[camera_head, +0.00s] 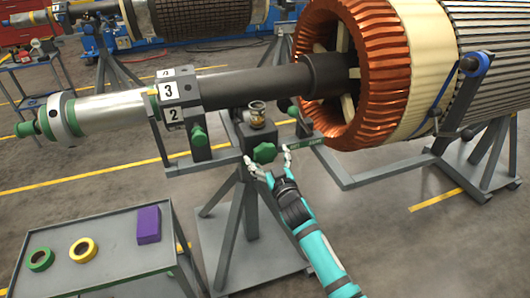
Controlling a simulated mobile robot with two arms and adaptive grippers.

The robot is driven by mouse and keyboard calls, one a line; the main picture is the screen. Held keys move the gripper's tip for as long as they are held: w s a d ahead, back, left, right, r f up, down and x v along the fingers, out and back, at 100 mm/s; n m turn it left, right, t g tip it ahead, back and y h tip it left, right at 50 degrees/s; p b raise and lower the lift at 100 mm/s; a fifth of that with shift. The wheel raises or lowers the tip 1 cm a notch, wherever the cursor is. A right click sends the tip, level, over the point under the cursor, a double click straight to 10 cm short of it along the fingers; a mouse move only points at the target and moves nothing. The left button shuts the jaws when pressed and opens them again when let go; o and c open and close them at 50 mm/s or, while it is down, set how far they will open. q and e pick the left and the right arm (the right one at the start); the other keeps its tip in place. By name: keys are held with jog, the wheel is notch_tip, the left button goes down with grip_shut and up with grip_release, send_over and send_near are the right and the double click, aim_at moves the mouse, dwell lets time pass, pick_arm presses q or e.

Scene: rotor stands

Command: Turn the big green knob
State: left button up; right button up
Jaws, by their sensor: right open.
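A big green knob (264,152) with lobes sits at the front of a dark block on the grey stand, near the middle of the head view. My right gripper (267,160) is open, with one white finger at the left of this knob and the other at its right. The fingertips are close to the knob; I cannot tell whether they touch it. The gripper is empty. My left gripper is not in view.
Another green knob (198,137) is on the clamp block (179,97) marked 3 and 2. The copper-wound rotor (385,70) is at the right. A grey cart (115,225) holds tape rolls and a purple box (149,225).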

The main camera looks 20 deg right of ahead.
jog(key=shift+w, duration=1.15)
jog(key=c, duration=1.2)
